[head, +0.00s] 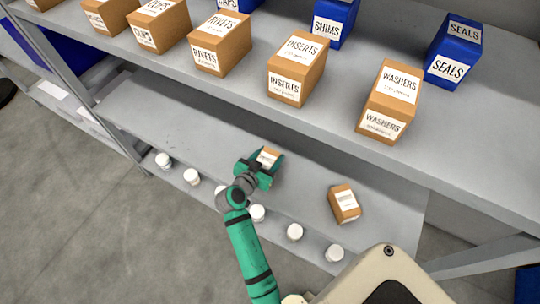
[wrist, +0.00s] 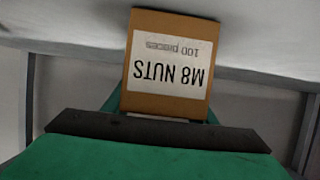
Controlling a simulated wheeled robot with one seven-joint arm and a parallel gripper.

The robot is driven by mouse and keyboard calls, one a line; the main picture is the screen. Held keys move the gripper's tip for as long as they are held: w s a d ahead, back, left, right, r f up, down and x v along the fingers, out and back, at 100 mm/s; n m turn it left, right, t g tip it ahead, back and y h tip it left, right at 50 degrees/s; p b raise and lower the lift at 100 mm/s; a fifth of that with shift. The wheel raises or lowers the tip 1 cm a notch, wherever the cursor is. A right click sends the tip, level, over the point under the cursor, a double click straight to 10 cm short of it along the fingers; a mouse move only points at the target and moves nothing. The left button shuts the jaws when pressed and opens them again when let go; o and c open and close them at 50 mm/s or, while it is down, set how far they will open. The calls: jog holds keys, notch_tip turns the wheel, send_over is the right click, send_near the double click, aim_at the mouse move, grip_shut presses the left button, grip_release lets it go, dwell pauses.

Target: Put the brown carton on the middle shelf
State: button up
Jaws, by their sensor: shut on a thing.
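A brown carton (wrist: 170,60) with a white label reading "M8 NUTS, 100 pieces" is held between the fingers of my gripper (wrist: 160,115). The label appears upside down in the wrist view. In the head view my green gripper (head: 262,169) is over the lower shelf (head: 290,180), with the held carton (head: 268,157) at its tip. I cannot tell how far the carton is above that shelf. A second brown carton (head: 344,204) with a white label sits on the lower shelf to the right of my gripper, apart from it.
The shelf above (head: 340,120) holds several orange-brown boxes, such as INSERTS (head: 297,70) and WASHERS (head: 391,102), with blue boxes such as SEALS (head: 454,52) behind. Several white-capped jars (head: 294,232) line the lower shelf's front. Lower-shelf space left of my gripper looks clear.

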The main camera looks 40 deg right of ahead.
jog(key=shift+f, duration=0.1)
jog(key=o, duration=1.4)
jog(key=shift+a+r, duration=0.15)
jog(key=shift+r, duration=0.05)
jog(key=v, duration=1.1)
jog(key=shift+s+a+r, duration=0.1)
jog(key=shift+s+a, duration=0.15)
jog(key=shift+a, duration=0.05)
